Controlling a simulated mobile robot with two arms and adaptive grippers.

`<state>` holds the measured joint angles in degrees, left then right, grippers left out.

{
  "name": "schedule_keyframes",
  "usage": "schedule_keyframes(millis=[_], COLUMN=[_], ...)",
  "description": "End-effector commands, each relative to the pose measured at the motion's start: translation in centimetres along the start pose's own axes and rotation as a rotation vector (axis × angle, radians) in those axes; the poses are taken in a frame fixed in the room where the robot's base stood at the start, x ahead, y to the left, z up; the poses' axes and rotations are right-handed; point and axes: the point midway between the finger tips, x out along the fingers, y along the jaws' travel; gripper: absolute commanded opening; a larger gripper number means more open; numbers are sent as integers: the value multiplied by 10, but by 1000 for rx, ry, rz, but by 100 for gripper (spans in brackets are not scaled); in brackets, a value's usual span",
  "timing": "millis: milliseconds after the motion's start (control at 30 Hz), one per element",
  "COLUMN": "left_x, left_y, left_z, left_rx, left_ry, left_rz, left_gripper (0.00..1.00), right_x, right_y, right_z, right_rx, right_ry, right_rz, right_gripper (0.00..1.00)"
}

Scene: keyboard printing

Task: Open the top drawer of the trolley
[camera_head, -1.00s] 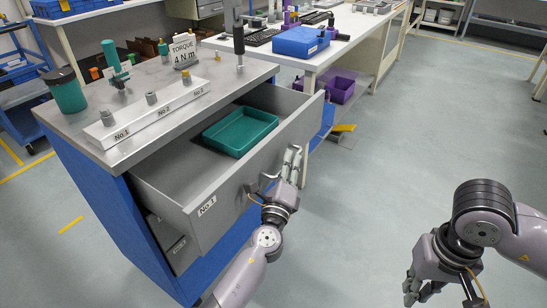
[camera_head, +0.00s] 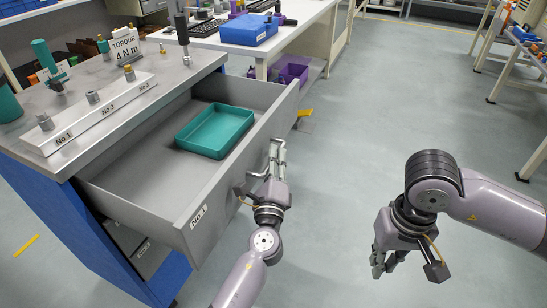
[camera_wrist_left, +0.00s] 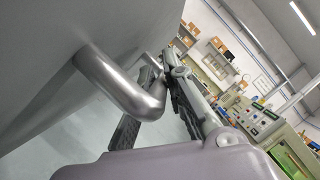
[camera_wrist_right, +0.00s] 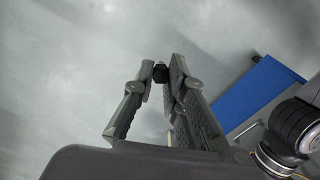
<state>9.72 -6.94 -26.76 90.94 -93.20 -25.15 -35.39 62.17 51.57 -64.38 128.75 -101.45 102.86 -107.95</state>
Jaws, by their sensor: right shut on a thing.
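The trolley (camera_head: 60,208) stands at left with its grey top drawer (camera_head: 245,150) pulled well out. The drawer front is labelled No.1. A green tray (camera_head: 181,145) lies inside. My left gripper (camera_head: 277,150) is at the drawer's handle (camera_head: 247,190). In the left wrist view the curved metal handle (camera_wrist_left: 120,85) passes between the fingers of the left gripper (camera_wrist_left: 160,65); whether they clamp it is unclear. My right gripper (camera_head: 408,268) is over open floor, away from the trolley. In the right wrist view its fingertips (camera_wrist_right: 160,73) are shut on a small dark piece.
A white bench (camera_head: 260,45) with a blue case (camera_head: 249,29) stands behind. The floor (camera_head: 345,150) to the right is clear.

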Motion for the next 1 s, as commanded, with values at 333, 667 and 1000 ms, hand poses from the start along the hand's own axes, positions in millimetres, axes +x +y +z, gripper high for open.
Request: schedule_keyframes(millis=[333,667,1000], left_x=[0,-5,-70], left_y=[1,1,2], left_z=[0,0,-1], left_rx=[0,0,2], left_ry=[0,0,3], left_rz=[2,1,3], left_gripper=[31,31,31], right_x=[0,0,0], right_y=[0,0,0], right_z=[0,0,0], right_rx=[0,0,0], right_ry=[0,0,0], right_rz=[0,0,0], right_gripper=[0,0,0])
